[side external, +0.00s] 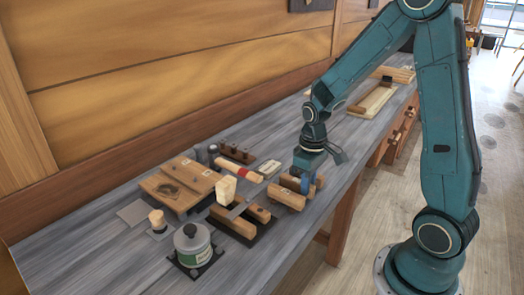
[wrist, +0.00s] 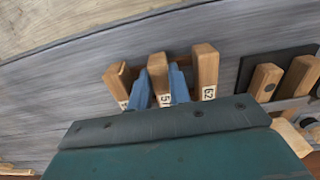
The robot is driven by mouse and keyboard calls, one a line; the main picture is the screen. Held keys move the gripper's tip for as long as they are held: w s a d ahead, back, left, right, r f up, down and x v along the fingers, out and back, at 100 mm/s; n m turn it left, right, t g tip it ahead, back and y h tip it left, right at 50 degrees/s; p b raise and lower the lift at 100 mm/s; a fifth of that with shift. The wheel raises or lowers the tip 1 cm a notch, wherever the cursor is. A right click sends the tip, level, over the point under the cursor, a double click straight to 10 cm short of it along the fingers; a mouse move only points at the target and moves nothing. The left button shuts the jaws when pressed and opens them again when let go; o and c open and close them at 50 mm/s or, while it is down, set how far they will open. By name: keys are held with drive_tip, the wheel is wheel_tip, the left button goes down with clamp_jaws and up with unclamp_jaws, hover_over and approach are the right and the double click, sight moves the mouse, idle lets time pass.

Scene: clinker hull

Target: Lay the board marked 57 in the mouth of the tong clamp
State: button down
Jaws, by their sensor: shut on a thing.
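My gripper (wrist: 160,85) is shut on the middle board (wrist: 158,72) of three short wooden boards; its blue fingers lie on either side. This board's label shows a 5, and the second digit is unclear. A left board (wrist: 117,77) with a partly hidden label and a right board (wrist: 206,65) with a label I cannot read surely flank it. In the side view my gripper (side external: 308,185) is low among the boards (side external: 287,199). What looks like the tong clamp, two wooden bars (side external: 232,227) on a dark base, stands nearer the camera; it also shows in the wrist view (wrist: 264,82).
A pale-headed mallet (side external: 226,188) lies close to the clamp. A wooden block board (side external: 180,183), a green-labelled tin (side external: 193,245) and a rack of dark pegs (side external: 236,152) stand around it. A wooden wall (side external: 150,80) runs behind the bench.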

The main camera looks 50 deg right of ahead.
drive_tip(key=shift+r, duration=2.95)
drive_tip(key=shift+a, duration=0.1)
drive_tip(key=s+a+r, duration=0.1)
drive_tip(key=a, duration=1.6)
drive_tip(key=shift+s, duration=0.2)
drive_tip(key=shift+f, duration=0.2)
drive_tip(key=shift+f, duration=3)
drive_tip(key=shift+f, duration=0.3)
